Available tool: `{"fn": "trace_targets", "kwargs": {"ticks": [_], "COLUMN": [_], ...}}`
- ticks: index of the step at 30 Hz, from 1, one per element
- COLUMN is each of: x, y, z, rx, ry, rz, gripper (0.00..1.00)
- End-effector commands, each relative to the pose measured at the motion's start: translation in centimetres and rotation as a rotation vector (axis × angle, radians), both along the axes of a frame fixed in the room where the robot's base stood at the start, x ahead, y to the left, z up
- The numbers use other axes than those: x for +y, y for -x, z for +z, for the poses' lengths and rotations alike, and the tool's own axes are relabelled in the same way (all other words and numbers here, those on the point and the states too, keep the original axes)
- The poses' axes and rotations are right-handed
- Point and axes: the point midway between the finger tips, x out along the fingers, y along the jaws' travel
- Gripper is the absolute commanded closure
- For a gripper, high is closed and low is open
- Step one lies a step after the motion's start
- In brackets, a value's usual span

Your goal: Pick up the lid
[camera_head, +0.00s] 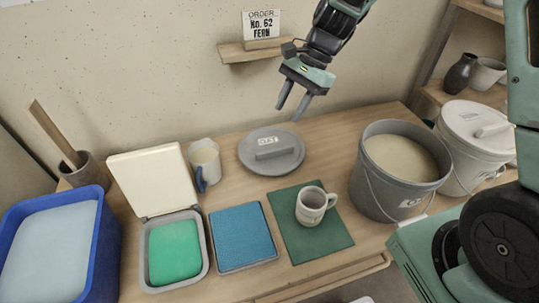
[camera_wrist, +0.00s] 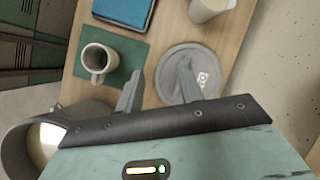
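A round grey lid marked "OAT" (camera_head: 267,168) lies flat on the table near the wall, its bar handle (camera_head: 275,147) on top. The lid also shows in the wrist view (camera_wrist: 208,62), partly hidden behind one finger. My gripper (camera_head: 290,112) is open and empty, with a clear gap between its fingers. It hangs in the air above the lid, slightly to the right in the head view. In the wrist view my gripper (camera_wrist: 160,66) has its fingers apart, one over the lid and one just beside it.
An open grey bucket (camera_head: 375,195) of glaze stands right of the lid, beside a white lidded bucket (camera_head: 462,165). A jug (camera_head: 205,165) stands left. A mug (camera_head: 312,207) on a green mat (camera_head: 318,243) and a blue pad (camera_head: 243,237) are in front. A shelf (camera_head: 250,52) holds the order card.

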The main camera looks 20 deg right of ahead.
Motion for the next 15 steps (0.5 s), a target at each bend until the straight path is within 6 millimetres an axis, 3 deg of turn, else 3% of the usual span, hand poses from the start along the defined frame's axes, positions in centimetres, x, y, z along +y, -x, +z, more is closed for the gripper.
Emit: {"fn": "trace_targets", "kwargs": {"ticks": [1,3,7,11,15], "x": [-2.4,-4.8,-7.8,-8.5,-7.2], "y": [-2.1,-4.1,-6.3,-6.9,-6.9], "z": [-2.1,-3.7,-5.7,-6.9,-8.9], "rx": [0.045,0.097,0.154,0.176,0.181], "ry": [-0.017,-0.038,-0.065,-0.075,-0.076], "rz": [-0.134,-0.281,-0.452,-0.513,-0.513], "gripper": [0.63,0.63,0.63,0.63,0.63]}}
